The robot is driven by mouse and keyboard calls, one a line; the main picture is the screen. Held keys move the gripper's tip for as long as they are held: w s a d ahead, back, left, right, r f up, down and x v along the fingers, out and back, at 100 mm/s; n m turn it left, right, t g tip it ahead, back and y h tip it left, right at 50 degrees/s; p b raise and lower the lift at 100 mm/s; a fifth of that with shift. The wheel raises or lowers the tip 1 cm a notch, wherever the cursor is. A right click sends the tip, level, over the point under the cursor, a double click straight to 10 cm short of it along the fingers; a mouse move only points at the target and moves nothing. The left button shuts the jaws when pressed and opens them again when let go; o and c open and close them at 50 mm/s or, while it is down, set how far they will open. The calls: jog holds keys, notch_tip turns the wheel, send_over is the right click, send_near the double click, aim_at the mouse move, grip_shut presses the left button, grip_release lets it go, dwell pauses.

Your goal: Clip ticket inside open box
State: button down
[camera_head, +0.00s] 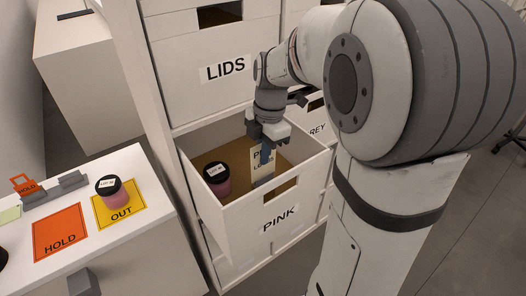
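The open box is a white drawer-like box labelled PINK (230,218), pulled out from the shelf. The ticket, a cream card (256,168) with partly covered lettering, stands upright inside its right half. My gripper (266,148) reaches down into the box from above and looks shut on the top of the ticket. A blue-grey piece covers part of the card's face; I cannot tell whether it is a finger or a clip. The card's lower end is close to the box's front wall, near the handle cut-out. A pink jar with a black lid (218,179) stands in the left half.
A closed LIDS box (205,92) sits above, and a box ending in REY (316,128) is partly behind my arm. At left, a white counter holds an orange HOLD mat (60,232), a yellow OUT mat (121,211) with another pink jar (113,190), and an orange HOLD ticket (26,186) in a grey holder.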

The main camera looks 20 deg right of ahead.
jog(key=shift+f+b, duration=0.6)
jog(key=shift+f, duration=0.3)
jog(key=c, duration=1.6)
grip_release()
jog(key=shift+r, duration=0.1)
jog(key=shift+r+p, duration=2.15)
jog(key=shift+r, duration=0.8)
